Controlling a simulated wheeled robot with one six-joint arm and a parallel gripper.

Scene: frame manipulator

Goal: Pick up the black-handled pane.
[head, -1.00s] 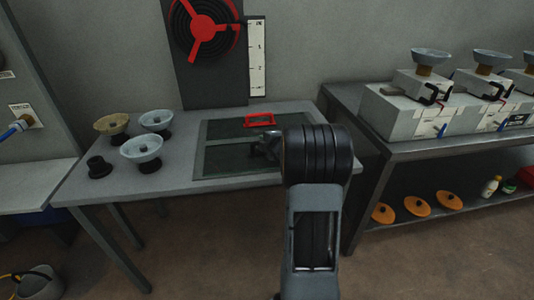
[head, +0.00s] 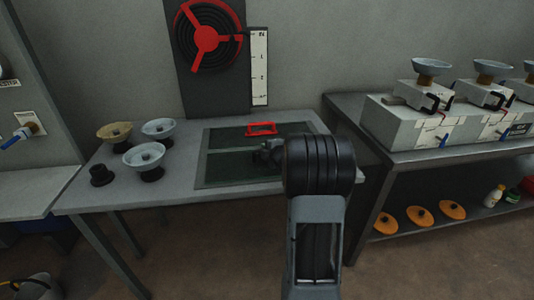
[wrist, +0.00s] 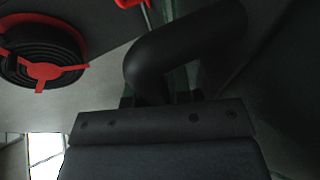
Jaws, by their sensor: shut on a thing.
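Two dark panes lie in a frame on the grey table in the head view. The far one has a red handle (head: 261,128). The near pane (head: 225,172) is the one at my gripper (head: 268,154), and my arm hides part of it. In the wrist view the black handle (wrist: 185,45), a thick bent bar, fills the space right in front of my gripper (wrist: 163,98). My gripper is shut on this handle. The fingertips are mostly hidden there. I cannot tell whether the pane is clear of the table.
Several bowl-like cups (head: 145,157) and a small black knob (head: 101,175) stand on the table's left. A black panel with a red-spoked round part (head: 209,38) and a ruler (head: 259,65) stand behind. A bench (head: 410,140) with boxes is at right.

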